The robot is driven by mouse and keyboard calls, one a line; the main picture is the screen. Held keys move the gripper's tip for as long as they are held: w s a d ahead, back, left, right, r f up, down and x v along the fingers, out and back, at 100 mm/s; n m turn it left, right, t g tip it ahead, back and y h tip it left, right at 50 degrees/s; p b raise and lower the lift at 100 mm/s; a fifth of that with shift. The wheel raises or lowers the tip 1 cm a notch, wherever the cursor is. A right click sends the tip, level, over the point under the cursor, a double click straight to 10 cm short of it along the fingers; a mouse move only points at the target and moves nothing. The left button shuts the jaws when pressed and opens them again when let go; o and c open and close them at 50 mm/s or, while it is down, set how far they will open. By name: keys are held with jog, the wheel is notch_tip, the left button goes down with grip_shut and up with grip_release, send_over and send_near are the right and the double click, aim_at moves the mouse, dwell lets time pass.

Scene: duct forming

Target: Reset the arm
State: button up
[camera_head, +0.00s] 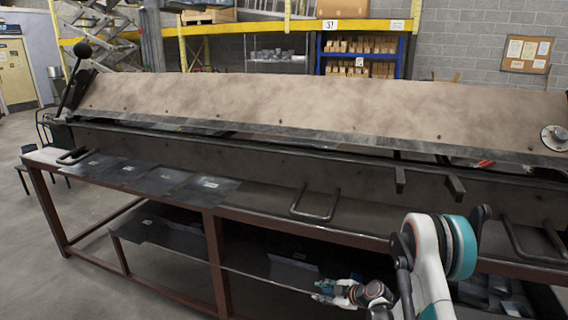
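My arm (432,262), white with a teal band, rises at the lower right in front of the long bending machine. My gripper (326,292) appears small at the bottom centre-right, low beside the arm and in front of the lower shelf. It points left. Its fingers are too small to tell whether they are open or shut, and I see nothing clearly held. The bending machine (300,105) has a broad brown upper beam running across the view. A lever with a black ball knob (83,50) stands up at its left end.
Several flat metal sheets (128,171) lie on the left part of the red-framed bench (212,245). U-shaped handles (314,215) stick out along the machine's front. More sheet metal (180,232) lies on the lower shelf. Open floor (110,285) is at the left. Storage shelving (362,50) stands behind.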

jog(key=s+d+r+m+h, duration=0.15)
jog(key=s+r+m, duration=0.3)
jog(key=r, duration=1.05)
jog(key=s+r+m+h, duration=0.25)
jog(key=s+r, duration=0.35)
jog(key=r, duration=0.9)
jog(key=s+d+r+m+h, duration=0.15)
jog(key=s+r+m, duration=0.5)
jog(key=s, duration=0.85)
jog(key=s+d+r+m+h, duration=0.1)
jog(key=s+d+m+h, duration=0.1)
jog(key=s, duration=1.2)
jog(key=shift+s+d+m+g, duration=0.2)
jog(key=shift+d+m+g, duration=0.15)
jog(key=shift+m, duration=0.2)
jog(key=shift+r, duration=0.1)
